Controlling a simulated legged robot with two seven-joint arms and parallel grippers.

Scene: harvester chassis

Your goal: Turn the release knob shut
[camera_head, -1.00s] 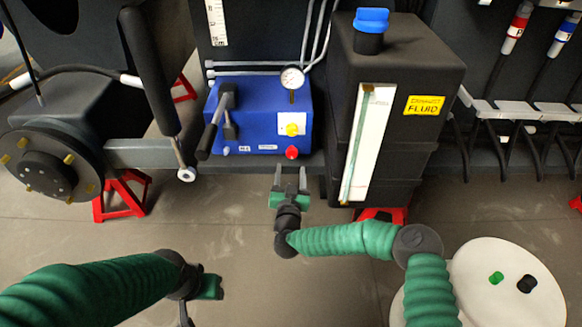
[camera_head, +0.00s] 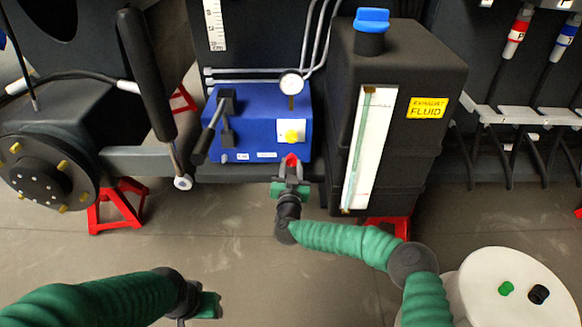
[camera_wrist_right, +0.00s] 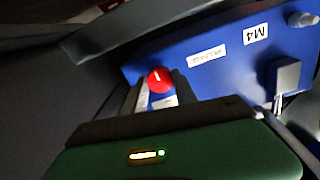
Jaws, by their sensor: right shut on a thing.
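The release knob (camera_head: 291,160) is small and red, low on the front right of the blue pump box (camera_head: 245,135). My right gripper (camera_head: 290,169) is at the knob, with its fingers shut on it from the front. In the right wrist view the red knob (camera_wrist_right: 160,80) with a short white mark sits between the two dark fingertips (camera_wrist_right: 157,90). My left gripper (camera_head: 205,304) is low at the left, away from the box; its fingers are largely hidden.
A lever (camera_head: 211,128) and a round gauge (camera_head: 291,83) are on the box. A black exhaust fluid tank (camera_head: 415,140) stands close on its right. A red stand (camera_head: 117,205) is at left. A round white table (camera_head: 500,285) holds two small caps.

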